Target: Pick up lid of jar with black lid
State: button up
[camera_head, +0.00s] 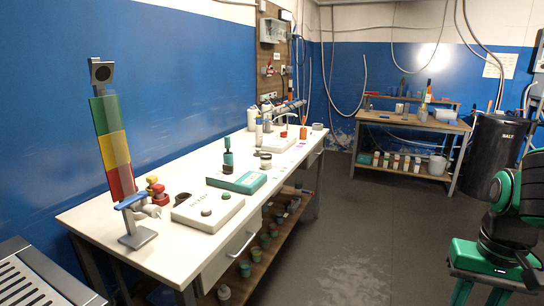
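A small jar with a dark lid (265,156) stands on the white workbench (150,235), just behind the teal box. It is small in the picture, and I cannot make out whether the lid is seated fully on it. My gripper (479,297) is at the lower right, over the floor and far from the jar. Its green body has two green fingers pointing down with a clear gap between them. Nothing shows between them, though their tips run to the picture's bottom edge.
A teal box (237,181), a white device (207,211) and a red-yellow-green column (113,150) stand on the workbench. Bottles and a tap are farther back. A wooden table (412,120) and a black salt barrel (492,155) stand behind. The middle floor is clear.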

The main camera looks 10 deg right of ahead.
aim_at(257, 154)
jog(key=z, duration=0.45)
jog(key=i, duration=1.1)
jog(key=z, duration=0.55)
jog(key=i, duration=1.1)
jog(key=u, duration=0.4)
jog(key=i, duration=1.05)
jog(key=u, duration=1.05)
jog(key=i, duration=0.6)
jog(key=u, duration=0.35)
